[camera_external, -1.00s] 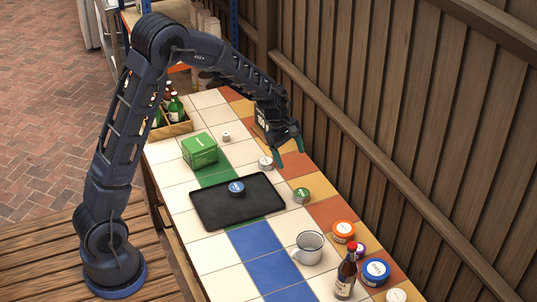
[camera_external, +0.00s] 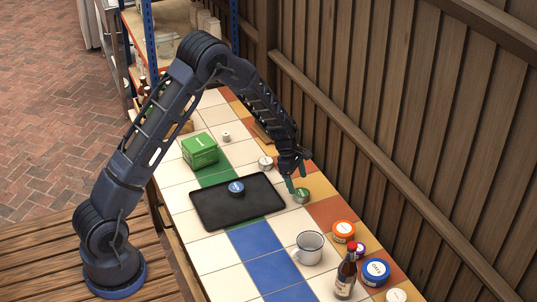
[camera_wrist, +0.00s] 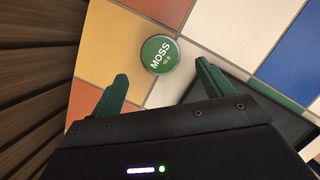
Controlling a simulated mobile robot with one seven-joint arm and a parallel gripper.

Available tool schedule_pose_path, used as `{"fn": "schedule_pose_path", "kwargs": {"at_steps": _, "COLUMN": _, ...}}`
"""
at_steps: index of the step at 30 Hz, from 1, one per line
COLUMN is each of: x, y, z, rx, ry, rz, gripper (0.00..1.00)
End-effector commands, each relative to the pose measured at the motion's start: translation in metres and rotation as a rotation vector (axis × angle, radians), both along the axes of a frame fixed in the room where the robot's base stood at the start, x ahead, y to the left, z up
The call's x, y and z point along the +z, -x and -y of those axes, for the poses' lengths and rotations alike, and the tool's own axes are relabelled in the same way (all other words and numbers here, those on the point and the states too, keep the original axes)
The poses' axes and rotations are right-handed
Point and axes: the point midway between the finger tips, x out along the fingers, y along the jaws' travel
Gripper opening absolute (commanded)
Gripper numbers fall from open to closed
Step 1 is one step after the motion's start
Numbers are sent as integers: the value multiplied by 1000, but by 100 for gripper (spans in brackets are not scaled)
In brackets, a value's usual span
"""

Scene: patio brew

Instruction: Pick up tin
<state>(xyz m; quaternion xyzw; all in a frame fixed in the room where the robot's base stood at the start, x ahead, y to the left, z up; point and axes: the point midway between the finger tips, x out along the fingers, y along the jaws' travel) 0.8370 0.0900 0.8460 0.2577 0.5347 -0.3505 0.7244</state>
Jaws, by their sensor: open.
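A small round tin with a green lid marked "MOSS" (camera_wrist: 160,54) lies on the tiled table, and it also shows in the external view (camera_external: 302,195) just right of the black tray. My gripper (camera_external: 296,182) is open and empty, with its green fingers pointing down close to this tin. In the wrist view the tin lies ahead of and between the two fingertips (camera_wrist: 162,82), apart from both. A blue-lidded tin (camera_external: 236,187) sits on the black tray (camera_external: 215,213). A pale-lidded tin (camera_external: 265,162) stands behind my gripper.
A green box (camera_external: 200,150) stands behind the tray. A wooden fence (camera_external: 430,150) borders the right side.

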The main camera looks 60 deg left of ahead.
Motion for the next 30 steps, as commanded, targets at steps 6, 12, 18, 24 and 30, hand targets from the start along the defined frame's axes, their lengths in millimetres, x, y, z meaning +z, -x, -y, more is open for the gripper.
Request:
{"fn": "schedule_pose_path", "kwargs": {"at_steps": 6, "x": -13, "y": -2, "z": 3, "rx": 0, "ry": -1, "rz": -1, "gripper": 79}}
{"fn": "schedule_pose_path", "kwargs": {"at_steps": 12, "x": -39, "y": -6, "z": 10, "rx": 0, "ry": 0, "rz": -1, "gripper": 79}}
{"fn": "schedule_pose_path", "kwargs": {"at_steps": 18, "x": -53, "y": -9, "z": 14, "rx": 0, "ry": -1, "rz": 1, "gripper": 79}}
{"fn": "schedule_pose_path", "kwargs": {"at_steps": 24, "x": -52, "y": -9, "z": 14, "rx": -1, "ry": -1, "rz": 1, "gripper": 73}}
{"fn": "schedule_pose_path", "kwargs": {"at_steps": 30, "x": -52, "y": -9, "z": 14, "rx": -1, "ry": -1, "rz": 1, "gripper": 34}}
